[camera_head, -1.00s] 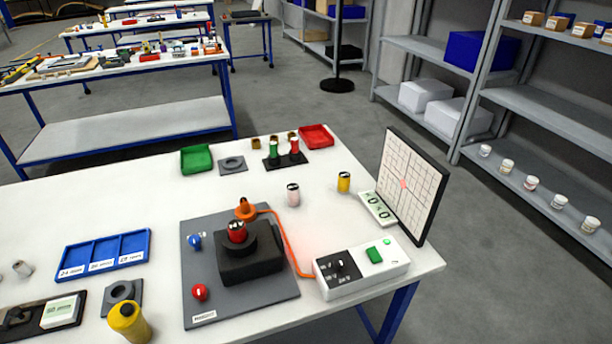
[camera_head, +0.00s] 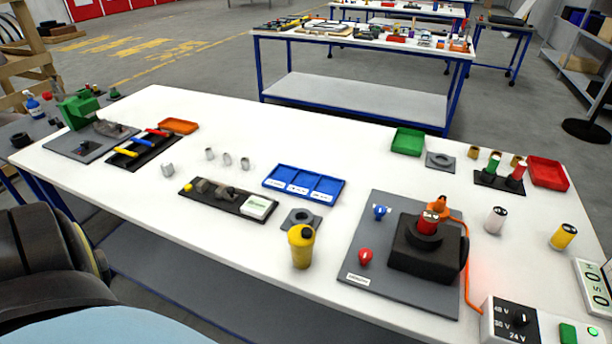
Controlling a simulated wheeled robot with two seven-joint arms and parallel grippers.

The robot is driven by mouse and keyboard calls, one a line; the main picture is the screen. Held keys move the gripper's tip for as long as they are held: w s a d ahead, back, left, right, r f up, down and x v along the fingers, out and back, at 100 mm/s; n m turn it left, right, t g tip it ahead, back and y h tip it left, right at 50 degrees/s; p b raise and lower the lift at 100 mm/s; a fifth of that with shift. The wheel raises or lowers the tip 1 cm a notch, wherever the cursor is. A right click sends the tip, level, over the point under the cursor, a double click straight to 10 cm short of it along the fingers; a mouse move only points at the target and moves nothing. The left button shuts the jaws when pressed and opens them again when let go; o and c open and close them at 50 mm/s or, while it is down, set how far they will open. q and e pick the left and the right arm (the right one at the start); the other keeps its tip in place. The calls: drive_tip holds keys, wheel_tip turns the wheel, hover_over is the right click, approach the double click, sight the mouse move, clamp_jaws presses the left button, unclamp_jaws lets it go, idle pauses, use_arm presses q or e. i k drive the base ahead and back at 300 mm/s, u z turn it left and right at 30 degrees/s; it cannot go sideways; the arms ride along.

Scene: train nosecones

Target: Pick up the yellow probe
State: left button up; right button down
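A small yellow cylinder (camera_head: 562,236) with a dark and pale top stands upright on the white table at the right, beside a pale pink cylinder (camera_head: 495,220). It looks like the yellow probe. A larger yellow bottle-shaped container (camera_head: 301,247) with a black cap stands near the table's front edge. Neither is held.
A grey board with a black block (camera_head: 428,258) holding a red cylinder stands between the two yellow things. An orange cable runs to a white control box (camera_head: 515,322). A blue tray (camera_head: 304,183), green tray (camera_head: 408,141) and red tray (camera_head: 548,173) lie behind.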

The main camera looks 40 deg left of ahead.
sight(301, 250)
drive_tip(key=k, duration=0.4)
drive_tip(key=u, duration=1.2)
drive_tip(key=i, duration=0.35)
drive_tip(key=z, duration=0.1)
drive_tip(key=k, duration=1.15)
drive_tip(key=u, duration=0.8)
drive_tip(key=i, duration=1.15)
drive_tip(key=z, duration=0.25)
